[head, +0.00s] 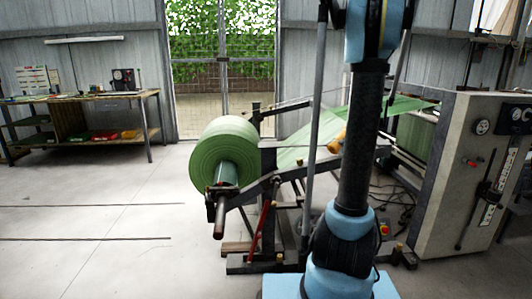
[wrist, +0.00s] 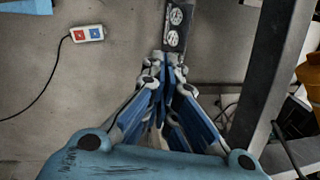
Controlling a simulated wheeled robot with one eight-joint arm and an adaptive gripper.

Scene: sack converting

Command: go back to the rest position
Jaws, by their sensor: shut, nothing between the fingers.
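My gripper (wrist: 164,75) shows in the wrist view, with its blue and grey fingers drawn together and nothing between them. In the head view my blue and black arm stands upright right of the middle, and my gripper is not visible there.
A green roll (head: 222,152) sits on an unwind stand left of my arm. A grey machine cabinet (head: 462,170) stands at the right, a workbench (head: 82,99) at the back left. A control box with cable (wrist: 87,33) and a steel beam (wrist: 270,75) lie near my gripper. The left floor is mostly clear.

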